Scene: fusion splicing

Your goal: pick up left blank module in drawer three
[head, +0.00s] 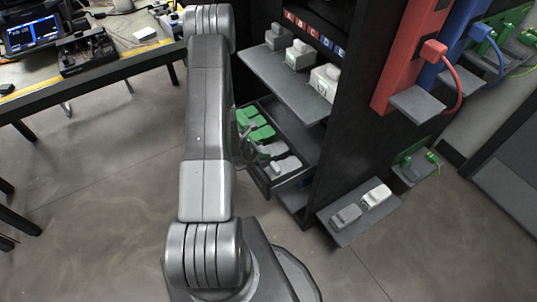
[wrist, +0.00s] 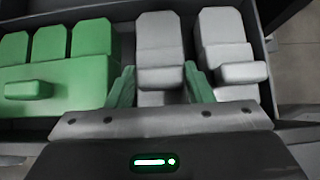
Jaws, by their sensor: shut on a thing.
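The left blank module (wrist: 160,45) is a light grey block in the open drawer (head: 303,177). In the wrist view it sits between the green fingers of my gripper (wrist: 158,88). The gripper is shut on it, with one finger at each side. The module's lower front is partly hidden by the gripper body. A second grey blank module (wrist: 226,40) stands just right of it, close to the right finger. In the head view the gripper is small and partly hidden behind my arm, over the drawer.
Green modules (wrist: 60,75) fill the drawer's left side, close to the left finger. A shelf (head: 285,85) with several connectors juts out above the drawer. A lower ledge (head: 345,228) holds two small modules. A workbench (head: 100,68) stands at the left; open floor lies between.

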